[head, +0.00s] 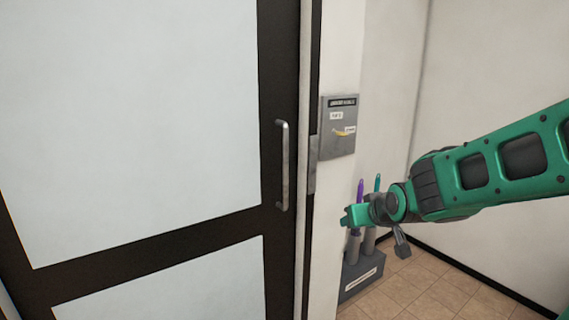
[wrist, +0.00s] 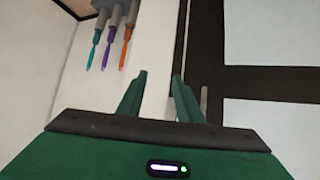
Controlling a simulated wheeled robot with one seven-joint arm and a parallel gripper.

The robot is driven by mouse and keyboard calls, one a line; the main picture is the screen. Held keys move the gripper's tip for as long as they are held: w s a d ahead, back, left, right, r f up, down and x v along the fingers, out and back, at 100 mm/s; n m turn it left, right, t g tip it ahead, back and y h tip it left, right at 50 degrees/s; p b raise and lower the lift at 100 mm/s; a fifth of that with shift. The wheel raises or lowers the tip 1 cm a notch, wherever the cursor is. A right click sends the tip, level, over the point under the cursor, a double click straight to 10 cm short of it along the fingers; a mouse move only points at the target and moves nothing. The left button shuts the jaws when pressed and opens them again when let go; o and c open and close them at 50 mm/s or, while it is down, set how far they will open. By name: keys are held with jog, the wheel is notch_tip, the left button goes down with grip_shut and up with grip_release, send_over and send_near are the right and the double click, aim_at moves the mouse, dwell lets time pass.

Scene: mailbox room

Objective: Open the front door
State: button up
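The front door (head: 265,235) has a dark frame and pale panels, and it looks shut. Its upright metal bar handle (head: 283,165) is near the door's right edge. In the wrist view, which looks turned over, the door's dark frame (wrist: 207,65) is at the right. A short grey bar (wrist: 204,102), probably the handle, shows beside the right finger, partly hidden. My green gripper (head: 348,216) is to the right of the handle, apart from it. In the wrist view my gripper's fingers (wrist: 158,78) are spread with nothing between them.
A grey box (head: 338,127) with labels is on the wall right of the door. Below it a grey stand (head: 361,278) holds slim coloured items, partly behind my gripper. Tiled floor (head: 425,285) is clear at the lower right.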

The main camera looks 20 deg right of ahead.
jog(key=w+a+r+n+t+y, duration=0.1)
jog(key=w+a+r+t, duration=0.25)
jog(key=w+a, duration=0.2)
jog(key=n+t+y, duration=0.1)
jog(key=t+y, duration=0.1)
jog(key=t, duration=0.2)
send_near(287, 161)
jog(key=w, duration=0.7)
jog(key=w+a, duration=0.1)
jog(key=w, duration=0.3)
jog(key=shift+a+f, duration=0.1)
grip_shut()
